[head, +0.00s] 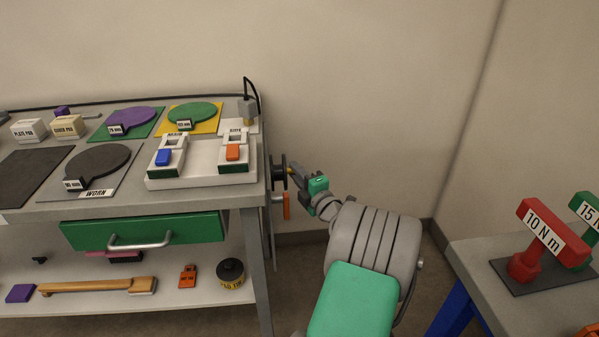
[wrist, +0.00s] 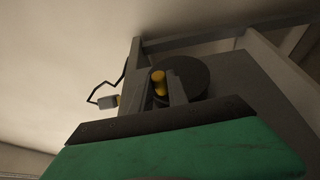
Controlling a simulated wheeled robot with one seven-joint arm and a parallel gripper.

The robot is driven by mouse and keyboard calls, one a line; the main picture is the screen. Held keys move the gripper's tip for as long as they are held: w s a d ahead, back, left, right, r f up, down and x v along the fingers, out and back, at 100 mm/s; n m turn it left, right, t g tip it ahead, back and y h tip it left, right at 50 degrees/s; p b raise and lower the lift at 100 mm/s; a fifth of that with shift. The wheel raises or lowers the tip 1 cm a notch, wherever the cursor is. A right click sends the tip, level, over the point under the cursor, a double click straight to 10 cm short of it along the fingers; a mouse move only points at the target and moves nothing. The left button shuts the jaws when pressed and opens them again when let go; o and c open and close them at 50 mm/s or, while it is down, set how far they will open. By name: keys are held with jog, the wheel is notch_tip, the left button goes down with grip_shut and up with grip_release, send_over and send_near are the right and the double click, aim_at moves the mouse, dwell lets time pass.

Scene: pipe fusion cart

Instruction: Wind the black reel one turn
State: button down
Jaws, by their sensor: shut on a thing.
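The black reel (head: 279,172) is mounted on the right end of the cart, just below the top. In the wrist view it is a dark disc (wrist: 190,74) with a yellow crank knob (wrist: 159,82) standing out from it. My gripper (head: 292,171) reaches in from the right in the head view. Its fingers (wrist: 167,92) are shut on the yellow knob, which sits at the left part of the disc in the wrist view. The green gripper body hides the lower part of the wrist view.
An orange handle (head: 286,206) hangs on the cart's end just below the reel. A black cable (head: 253,90) with a grey plug (head: 247,108) rises at the top right corner. A side table (head: 498,283) with red and green torque tools stands at right. The wall is behind.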

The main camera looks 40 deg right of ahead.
jog(key=shift+d+r, duration=0.1)
jog(key=shift+d, duration=0.05)
dwell(0.3)
jog(key=shift+r+p, duration=0.1)
jog(key=shift+p, duration=0.3)
jog(key=g+p, duration=0.1)
jog(key=w+r+m+g+y+p, duration=0.1)
jog(key=g+p, duration=0.1)
jog(key=shift+r, duration=0.25)
jog(key=g+p, duration=0.1)
jog(key=g+y+p, duration=0.1)
jog(key=w+m+g+p, duration=0.1)
jog(key=shift+d+r, duration=0.35)
jog(key=shift+d, duration=0.05)
jog(key=w+g+y+p, duration=0.1)
jog(key=g+p, duration=0.1)
jog(key=p, duration=0.3)
jog(key=w+d+m+g+y+p, duration=0.1)
jog(key=g+y+p, duration=0.1)
jog(key=p, duration=0.4)
jog(key=w+d+f+m+g+y+p, duration=0.1)
jog(key=g+p, duration=0.3)
jog(key=p, duration=0.2)
jog(key=shift+y, duration=0.4)
